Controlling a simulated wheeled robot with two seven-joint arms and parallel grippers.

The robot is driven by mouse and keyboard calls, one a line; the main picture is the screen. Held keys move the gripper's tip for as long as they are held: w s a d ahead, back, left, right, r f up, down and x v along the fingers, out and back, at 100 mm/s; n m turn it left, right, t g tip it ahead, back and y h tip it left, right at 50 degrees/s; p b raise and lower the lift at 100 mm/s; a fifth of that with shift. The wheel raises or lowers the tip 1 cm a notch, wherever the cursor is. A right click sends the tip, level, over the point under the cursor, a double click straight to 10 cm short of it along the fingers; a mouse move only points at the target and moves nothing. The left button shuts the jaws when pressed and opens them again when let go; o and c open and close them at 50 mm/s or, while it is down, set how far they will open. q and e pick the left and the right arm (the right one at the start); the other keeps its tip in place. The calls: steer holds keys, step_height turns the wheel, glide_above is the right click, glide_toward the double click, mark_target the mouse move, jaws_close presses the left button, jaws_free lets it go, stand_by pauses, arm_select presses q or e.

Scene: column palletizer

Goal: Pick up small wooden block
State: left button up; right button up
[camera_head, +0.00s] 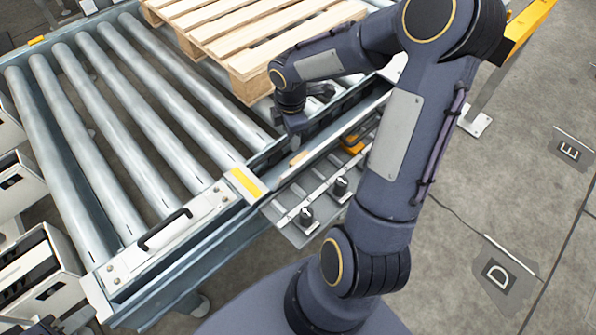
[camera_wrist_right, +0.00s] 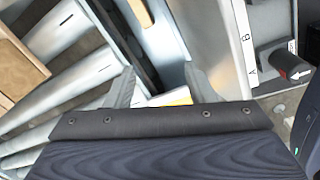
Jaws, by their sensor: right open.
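A small tan wooden block (camera_head: 298,158) lies on the grey side beam of the conveyor in the head view. It also seems to show at the top edge of the right wrist view (camera_wrist_right: 141,12), partly cut off. The block is beyond the fingers in that view.
A wooden pallet (camera_head: 250,42) rests on the conveyor rollers (camera_head: 110,145) behind the gripper. A control panel with black knobs (camera_head: 306,217) juts out below the beam. A yellow-marked plate (camera_head: 246,183) and a black handle (camera_head: 165,229) are on the frame. Open floor lies right.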

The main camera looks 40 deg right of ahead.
mark_target(291, 164)
steer(key=w+f+n+b, duration=0.1)
steer(key=f, duration=0.3)
steer(key=w+d+f+n+b, duration=0.1)
steer(key=f+n, duration=0.1)
steer(key=f, duration=0.3)
steer(key=w+f+n+b, duration=0.1)
steer(key=f, duration=0.4)
steer(key=shift+w+d+g, duration=0.1)
steer(key=shift+d+g, duration=0.15)
steer(key=shift+g, duration=0.15)
steer(key=f, duration=0.1)
steer(key=f+b, duration=0.1)
steer(key=f, duration=0.3)
steer(key=shift+d+f, duration=0.2)
steer(key=shift+d, duration=0.1)
arm_select(q)
step_height(291, 164, down, 6)
steer(key=shift+r, duration=0.15)
arm_select(e)
steer(key=shift+r, duration=0.1)
steer(key=c, duration=1.1)
steer(key=shift+o, duration=0.2)
